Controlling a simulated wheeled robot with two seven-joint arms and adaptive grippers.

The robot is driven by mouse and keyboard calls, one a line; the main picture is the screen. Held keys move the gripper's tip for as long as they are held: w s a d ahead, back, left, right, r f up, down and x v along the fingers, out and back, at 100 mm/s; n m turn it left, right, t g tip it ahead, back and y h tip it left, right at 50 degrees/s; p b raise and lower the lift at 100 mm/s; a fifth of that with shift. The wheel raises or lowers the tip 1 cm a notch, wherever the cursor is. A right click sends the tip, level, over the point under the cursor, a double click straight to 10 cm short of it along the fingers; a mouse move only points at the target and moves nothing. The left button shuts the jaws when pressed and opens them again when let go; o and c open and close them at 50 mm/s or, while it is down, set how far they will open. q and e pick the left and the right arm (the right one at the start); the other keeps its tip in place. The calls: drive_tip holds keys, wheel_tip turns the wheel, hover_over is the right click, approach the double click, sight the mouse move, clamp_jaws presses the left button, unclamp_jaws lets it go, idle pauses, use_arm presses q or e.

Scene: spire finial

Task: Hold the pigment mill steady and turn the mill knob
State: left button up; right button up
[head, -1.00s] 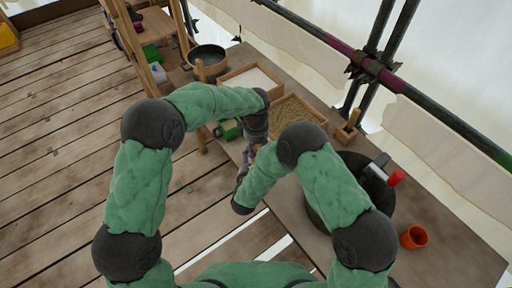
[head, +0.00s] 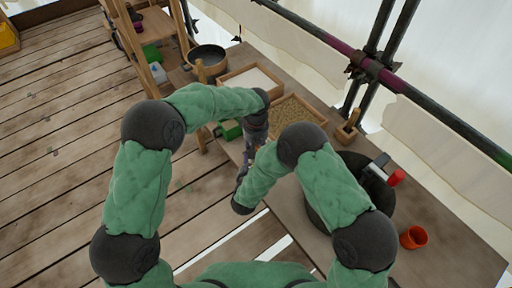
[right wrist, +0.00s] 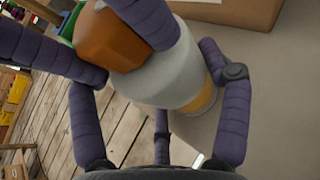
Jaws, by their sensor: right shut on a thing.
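The pigment mill (right wrist: 182,72) shows in the right wrist view as a pale grey cylinder with an orange band at its lower right. Its brown-orange mill knob (right wrist: 108,42) is at the upper left end. My right gripper (right wrist: 150,70) has its dark purple fingers around the grey body and is shut on it. My left gripper (right wrist: 120,45) reaches in from the upper left, with fingers on either side of the knob; whether they press on it is unclear. In the head view the mill and grippers are mostly hidden by my forearms.
A red-handled tool (head: 396,178) and an orange cup (head: 413,237) are at right. A pole (head: 425,100) runs behind.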

idle(0.4)
use_arm(q)
drive_tip(key=o, duration=1.2)
drive_tip(key=shift+c, duration=0.2)
drive_tip(key=shift+r, duration=3.95)
